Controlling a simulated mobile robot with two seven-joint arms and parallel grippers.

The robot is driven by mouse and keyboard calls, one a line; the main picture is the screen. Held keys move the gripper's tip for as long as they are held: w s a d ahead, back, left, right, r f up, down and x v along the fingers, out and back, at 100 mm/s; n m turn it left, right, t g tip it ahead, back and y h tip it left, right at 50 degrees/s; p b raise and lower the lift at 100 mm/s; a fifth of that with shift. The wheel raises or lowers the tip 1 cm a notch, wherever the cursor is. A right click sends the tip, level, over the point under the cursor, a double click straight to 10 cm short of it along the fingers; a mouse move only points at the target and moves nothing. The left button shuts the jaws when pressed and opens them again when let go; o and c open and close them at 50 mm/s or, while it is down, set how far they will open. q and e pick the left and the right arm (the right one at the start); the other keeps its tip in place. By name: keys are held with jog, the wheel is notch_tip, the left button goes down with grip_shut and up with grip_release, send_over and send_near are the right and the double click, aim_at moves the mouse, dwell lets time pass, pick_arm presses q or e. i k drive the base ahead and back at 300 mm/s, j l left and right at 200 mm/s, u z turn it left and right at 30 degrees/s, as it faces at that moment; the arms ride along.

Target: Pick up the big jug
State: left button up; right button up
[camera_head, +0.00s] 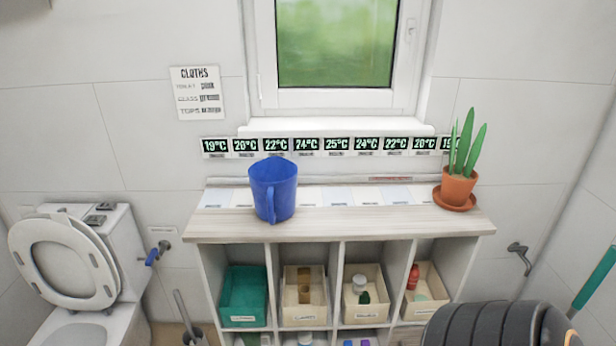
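The big jug (273,188) is blue and stands upright on the left part of the wooden shelf top (345,226). Its handle faces toward me, and its inside cannot be seen. Nothing touches it from the sides. Neither my left nor my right gripper shows in the head view.
A potted plant (458,188) stands on a saucer at the right end of the shelf top; the top between it and the jug is clear. Below are a teal bin (244,296) and several cream bins. A toilet (75,265) is at left. A dark ribbed shape, unclear what, fills the lower right.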

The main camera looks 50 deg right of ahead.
aim_at(272, 180)
jog(key=z, duration=1.4)
jog(key=i+l, duration=0.35)
jog(key=l, duration=0.3)
jog(key=i+l, duration=0.2)
jog(key=l, duration=0.1)
